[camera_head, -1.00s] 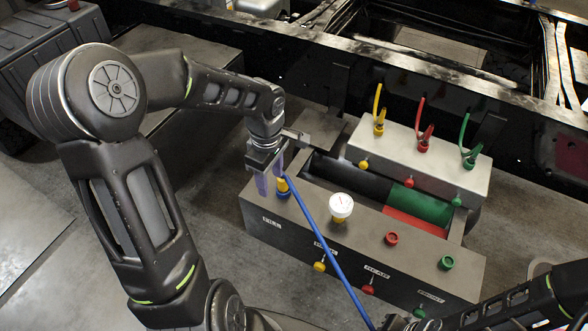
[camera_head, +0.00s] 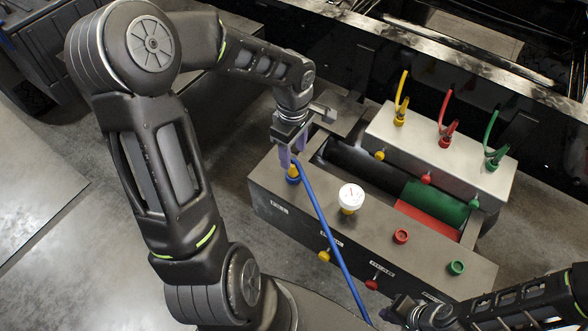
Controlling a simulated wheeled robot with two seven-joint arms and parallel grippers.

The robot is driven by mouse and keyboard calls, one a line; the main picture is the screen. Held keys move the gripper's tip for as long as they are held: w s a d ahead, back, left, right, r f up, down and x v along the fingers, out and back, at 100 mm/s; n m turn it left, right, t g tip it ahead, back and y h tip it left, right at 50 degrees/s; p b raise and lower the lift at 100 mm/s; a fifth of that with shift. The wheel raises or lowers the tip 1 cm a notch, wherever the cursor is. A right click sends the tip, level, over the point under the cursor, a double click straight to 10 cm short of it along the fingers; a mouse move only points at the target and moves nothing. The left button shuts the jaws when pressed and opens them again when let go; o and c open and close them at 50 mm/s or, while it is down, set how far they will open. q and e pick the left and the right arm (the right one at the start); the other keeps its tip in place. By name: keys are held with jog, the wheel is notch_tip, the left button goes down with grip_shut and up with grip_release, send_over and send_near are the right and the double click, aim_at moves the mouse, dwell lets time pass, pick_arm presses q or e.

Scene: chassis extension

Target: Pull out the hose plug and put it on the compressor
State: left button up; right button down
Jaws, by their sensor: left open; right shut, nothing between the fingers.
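A blue hose (camera_head: 328,232) ends in a yellow-and-blue plug (camera_head: 293,172) at the left end of the front grey box (camera_head: 262,200). The plug stands upright at the box's top; how deep it sits cannot be told. My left gripper (camera_head: 293,158) is open, its purple fingers pointing down at the plug's top. Whether they touch it cannot be told. My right gripper (camera_head: 395,310) is shut and empty at the bottom edge, near the hose's lower end. Which part is the compressor is not clear; a dark cylinder with a green end (camera_head: 432,202) lies behind the front box.
The front box carries a white gauge (camera_head: 351,196), a red port (camera_head: 401,236) and a green port (camera_head: 456,268). The rear box (camera_head: 440,150) has yellow, red and green hoses plugged in. Dark chassis rails (camera_head: 440,80) run behind. Grey floor is clear at left.

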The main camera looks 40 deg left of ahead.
aim_at(294, 168)
pick_arm(q)
notch_tip(294, 168, down, 7)
jog(key=b, duration=0.5)
jog(key=shift+r, duration=0.1)
jog(key=shift+f+b, duration=0.35)
jog(key=shift+b, duration=0.2)
jog(key=shift+b, duration=0.5)
dwell(0.4)
jog(key=shift+c, duration=0.3)
grip_shut()
dwell(0.4)
jog(key=o, duration=0.5)
grip_release()
jog(key=shift+o, duration=0.2)
